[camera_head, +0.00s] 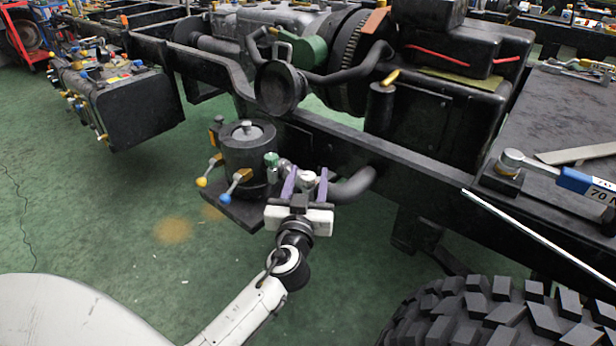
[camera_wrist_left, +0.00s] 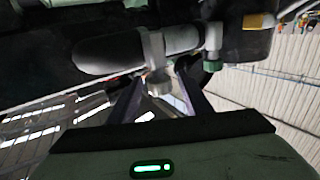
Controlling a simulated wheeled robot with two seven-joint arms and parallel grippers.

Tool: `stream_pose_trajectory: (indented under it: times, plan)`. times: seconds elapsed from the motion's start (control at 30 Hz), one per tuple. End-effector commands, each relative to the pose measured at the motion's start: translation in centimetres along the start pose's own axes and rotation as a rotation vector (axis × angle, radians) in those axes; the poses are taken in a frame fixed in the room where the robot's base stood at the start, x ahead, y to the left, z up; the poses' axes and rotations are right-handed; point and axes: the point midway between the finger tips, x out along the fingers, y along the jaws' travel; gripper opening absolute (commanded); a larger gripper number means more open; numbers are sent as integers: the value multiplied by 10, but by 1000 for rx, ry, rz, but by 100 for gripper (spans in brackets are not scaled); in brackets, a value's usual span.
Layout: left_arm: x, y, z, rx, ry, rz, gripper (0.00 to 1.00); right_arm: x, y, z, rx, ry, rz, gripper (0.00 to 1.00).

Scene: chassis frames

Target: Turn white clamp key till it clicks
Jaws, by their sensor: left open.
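The white clamp key (camera_head: 308,177) is a small pale knob at the hose joint beside the chassis rail in the head view. My left gripper (camera_head: 306,187) has its two purple fingers open on either side of it. In the left wrist view the pale key (camera_wrist_left: 157,84) hangs below a grey band around a dark hose, between the fingertips of my left gripper (camera_wrist_left: 161,86). I cannot tell whether either finger touches it. My right gripper is in neither view.
A green key (camera_head: 271,160) is close on the left, by a black canister (camera_head: 248,155) with yellow and blue levers. A black hose (camera_head: 352,187) curves close on the right. The black chassis rail (camera_head: 420,181) runs behind. A large tyre (camera_head: 500,315) fills the lower right.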

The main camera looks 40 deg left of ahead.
Motion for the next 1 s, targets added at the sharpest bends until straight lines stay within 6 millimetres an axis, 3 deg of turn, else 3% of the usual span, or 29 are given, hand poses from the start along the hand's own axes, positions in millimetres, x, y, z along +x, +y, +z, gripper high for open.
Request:
stream_pose_trajectory:
  times: [0.23,0.5,1.0]
  plan:
    - [1,0,0,0,0,0,45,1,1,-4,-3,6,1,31]
    - [1,0,0,0,0,0,3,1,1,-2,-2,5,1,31]
    - [0,-2,-1,3,0,154,4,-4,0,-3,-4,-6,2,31]
